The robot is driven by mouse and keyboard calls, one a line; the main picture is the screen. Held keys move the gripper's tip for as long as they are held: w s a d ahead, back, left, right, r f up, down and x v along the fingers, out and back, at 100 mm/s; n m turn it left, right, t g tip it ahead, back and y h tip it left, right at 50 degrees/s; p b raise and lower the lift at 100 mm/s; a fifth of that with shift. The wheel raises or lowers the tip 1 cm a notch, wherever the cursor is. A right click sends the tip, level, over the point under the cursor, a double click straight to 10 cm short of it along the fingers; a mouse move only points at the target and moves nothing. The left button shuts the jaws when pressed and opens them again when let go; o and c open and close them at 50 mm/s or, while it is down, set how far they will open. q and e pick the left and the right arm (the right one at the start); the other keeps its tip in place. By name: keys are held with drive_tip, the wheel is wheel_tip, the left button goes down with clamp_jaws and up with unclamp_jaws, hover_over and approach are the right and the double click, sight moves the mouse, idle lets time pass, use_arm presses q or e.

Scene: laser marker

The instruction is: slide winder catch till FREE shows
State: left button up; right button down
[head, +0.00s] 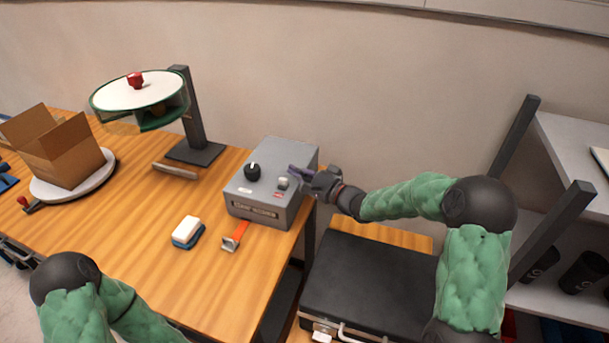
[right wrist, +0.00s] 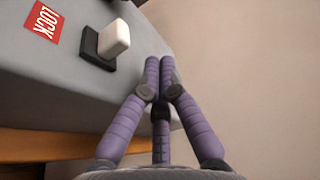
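The winder box (head: 255,205) is grey and stands at the right end of the wooden table. Its catch (head: 283,183) is a small pale block on a dark base on the box top. In the right wrist view the catch (right wrist: 113,40) sits close to a red label (right wrist: 45,22) reading LOCK. My right gripper (head: 296,171) is over the right side of the box, beside the catch. In the right wrist view its purple fingers (right wrist: 160,62) are together and empty, with a visible gap between them and the catch. My left gripper is out of view.
A black knob (head: 252,172) stands on the box top, left of the catch. A white-and-blue block (head: 187,231) and an orange-handled tool (head: 235,237) lie in front of the box. A black case (head: 365,280) lies to the right. A cardboard box (head: 65,155) stands far left.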

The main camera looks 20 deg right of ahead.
sight(291, 194)
drive_tip(key=shift+s+a+b, duration=0.3)
drive_tip(key=shift+s+a, duration=0.3)
drive_tip(key=shift+s, duration=0.35)
drive_tip(key=s+a, duration=0.1)
drive_tip(key=s+a+p, duration=0.1)
drive_tip(key=s, duration=0.1)
drive_tip(key=shift+s+a, duration=0.15)
drive_tip(key=shift+s+d, duration=0.25)
drive_tip(key=v, duration=1.1)
drive_tip(key=shift+s+d, duration=0.15)
